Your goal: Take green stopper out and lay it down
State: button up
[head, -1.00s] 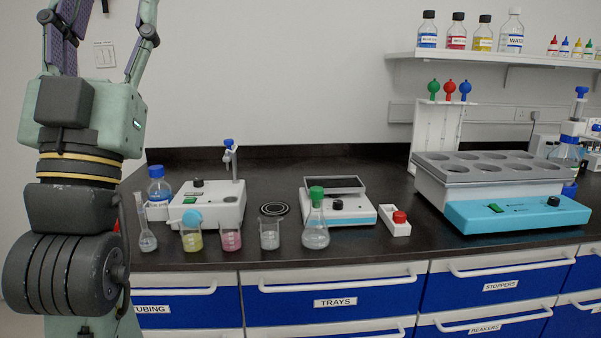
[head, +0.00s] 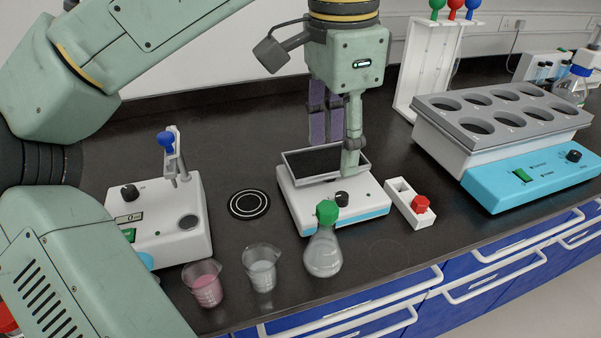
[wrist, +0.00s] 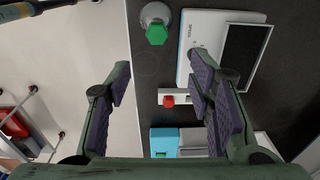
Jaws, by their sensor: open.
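The green stopper (head: 327,211) sits in the mouth of a conical flask (head: 323,254) holding clear liquid, upright on the dark bench in front of a white device. My gripper (head: 335,155) is open and empty, pointing down over the device, behind and above the flask. In the wrist view my gripper (wrist: 160,72) has its fingers wide apart.
The white device (head: 310,203) has a dark-topped tray. A white holder (head: 402,196) with a red stopper (head: 421,204) stands right of it. Beakers of clear (head: 262,274) and pink liquid (head: 204,289) stand left of the flask. Bare bench (head: 380,258) lies right of the flask.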

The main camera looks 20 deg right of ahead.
send_over(328, 207)
jog(key=shift+y, duration=0.3)
notch_tip(328, 207, down, 5)
jog(key=shift+s+r, duration=0.1)
jog(key=shift+r, duration=0.05)
jog(key=shift+f, duration=2.9)
jog(key=shift+c, duration=0.4)
jog(key=c, duration=0.7)
jog(key=shift+c, duration=0.2)
